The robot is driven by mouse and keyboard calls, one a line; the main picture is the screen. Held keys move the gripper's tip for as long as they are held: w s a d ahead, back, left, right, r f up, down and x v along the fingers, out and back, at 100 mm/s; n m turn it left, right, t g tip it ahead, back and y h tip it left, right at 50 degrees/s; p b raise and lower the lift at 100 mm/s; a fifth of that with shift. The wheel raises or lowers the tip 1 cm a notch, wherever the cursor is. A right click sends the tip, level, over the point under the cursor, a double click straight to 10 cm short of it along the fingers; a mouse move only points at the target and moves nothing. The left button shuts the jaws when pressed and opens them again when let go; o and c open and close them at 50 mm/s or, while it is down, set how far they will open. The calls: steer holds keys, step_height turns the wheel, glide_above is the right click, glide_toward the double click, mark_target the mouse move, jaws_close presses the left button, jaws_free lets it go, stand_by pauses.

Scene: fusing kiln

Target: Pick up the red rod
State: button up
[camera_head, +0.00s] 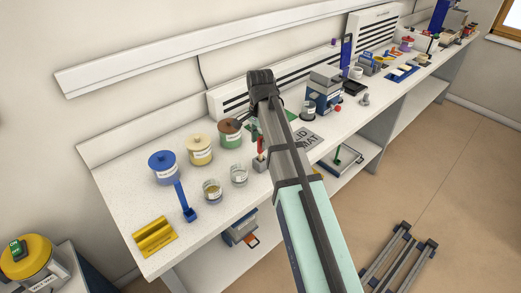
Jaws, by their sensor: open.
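The red rod (260,145) stands upright in a small grey block (259,164) on the white bench, just left of my arm. Something dark green shows beside its top, partly covered by my arm. My gripper (264,97) is the dark far end of my arm, raised in front of the wall and bench back. In the picture it is above the rod and apart from it. It is open and I see nothing held in it, though its fingers are hard to make out from here.
Glass jars (239,175), lidded pots (199,150), a blue stand (186,205) and a yellow block (154,236) stand left of the rod. A grey mat (305,138) and a blue-grey machine (323,90) are to the right. Clear bench lies in front.

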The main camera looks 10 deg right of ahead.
mark_target(261, 152)
steer(key=shift+s+f+p, duration=0.15)
steer(key=shift+f+p, duration=0.3)
steer(key=shift+f, duration=0.25)
steer(key=shift+f+p, duration=0.65)
steer(key=shift+f, duration=1.35)
jaws_close()
